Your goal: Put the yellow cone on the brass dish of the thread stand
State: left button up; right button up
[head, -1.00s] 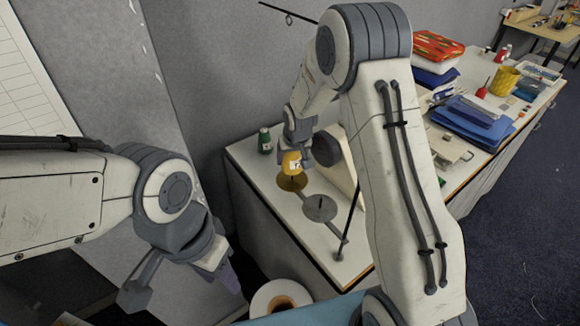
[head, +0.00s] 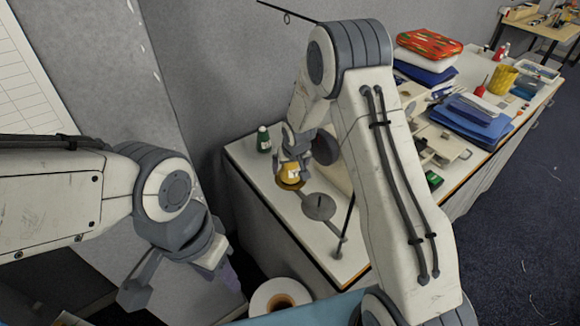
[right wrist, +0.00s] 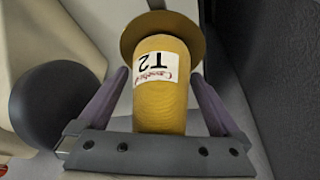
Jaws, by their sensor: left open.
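The yellow cone (head: 289,173), with a white "T2" label, stands on the brass dish (head: 291,186) of the thread stand. In the right wrist view the cone (right wrist: 160,105) has the brass dish (right wrist: 163,27) at its far end. My right gripper (head: 292,166) is around the cone. Its fingers are on both sides with what look like narrow gaps, so it seems open. The stand's grey dish (head: 319,207) is bare. My left gripper (head: 182,287) is open and empty, low at the left, away from the stand.
A green bottle (head: 264,139) stands behind the cone to the left. A thin dark rod (head: 346,222) rises at the front of the stand. Blue folded cloth (head: 473,117), a yellow cup (head: 503,81) and boxes fill the table's right part.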

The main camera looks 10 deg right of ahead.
jog(key=shift+r, duration=0.15)
jog(key=b+v, duration=0.2)
jog(key=v, duration=0.9)
jog(key=s+a+r+n+g, duration=0.15)
jog(key=s+a+r, duration=0.25)
jog(key=s+a, duration=0.5)
jog(key=s+a+r+n+g, duration=0.1)
jog(key=s+n, duration=0.2)
jog(key=s, duration=0.9)
jog(key=s+a+n+g+y, duration=0.1)
jog(key=s+n+g, duration=0.1)
jog(key=s, duration=1)
jog(key=shift+s+r+n, duration=0.3)
jog(key=shift+r+n, duration=0.05)
jog(key=shift+n, duration=0.1)
